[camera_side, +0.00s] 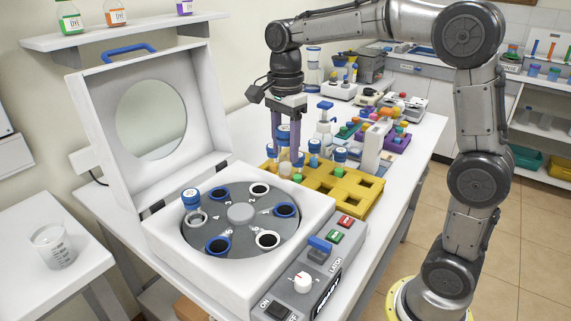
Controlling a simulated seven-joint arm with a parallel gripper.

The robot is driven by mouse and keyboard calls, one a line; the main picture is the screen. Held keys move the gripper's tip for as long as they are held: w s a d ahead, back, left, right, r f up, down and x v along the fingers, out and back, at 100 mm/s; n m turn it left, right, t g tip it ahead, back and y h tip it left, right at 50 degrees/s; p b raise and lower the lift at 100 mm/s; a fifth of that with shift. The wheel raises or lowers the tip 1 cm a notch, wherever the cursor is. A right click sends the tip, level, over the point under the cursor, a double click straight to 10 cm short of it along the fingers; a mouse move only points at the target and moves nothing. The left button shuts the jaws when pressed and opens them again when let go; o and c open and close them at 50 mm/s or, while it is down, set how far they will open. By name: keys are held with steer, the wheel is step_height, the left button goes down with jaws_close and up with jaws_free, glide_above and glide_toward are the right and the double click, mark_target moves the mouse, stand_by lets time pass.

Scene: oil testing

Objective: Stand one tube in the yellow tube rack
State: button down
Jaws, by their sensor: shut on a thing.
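The yellow tube rack (372,206) lies on the bench right of the centrifuge, with several blue-capped tubes in its back and left part and empty square slots toward the front right. My gripper (286,156) points down over the rack's back left part, its purple fingers shut on a blue-capped tube (283,133). The tube looks upright; its lower end is hidden among the other tubes, so I cannot tell whether it sits in a slot. Another blue-capped tube (191,197) stands in the rotor of the open centrifuge.
The centrifuge (160,238) has its lid (195,100) raised at the left. Its control panel (300,285) faces the front. Behind the rack are a white bottle (325,125) and a purple rack (397,140) with coloured caps. A beaker (53,247) stands far left.

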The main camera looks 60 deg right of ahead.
steer(key=s+d+r+m, duration=0.1)
steer(key=s+d+m, duration=0.3)
steer(key=d, duration=0.5)
steer(key=s+d+m, duration=0.2)
steer(key=s+d, duration=0.4)
steer(key=d, duration=0.3)
step_height(320, 180, down, 13)
steer(key=shift+a+f, duration=0.1)
steer(key=shift+f, duration=2.6)
stand_by(1.3)
stand_by(0.7)
steer(key=shift+c, duration=1.2)
jaws_free()
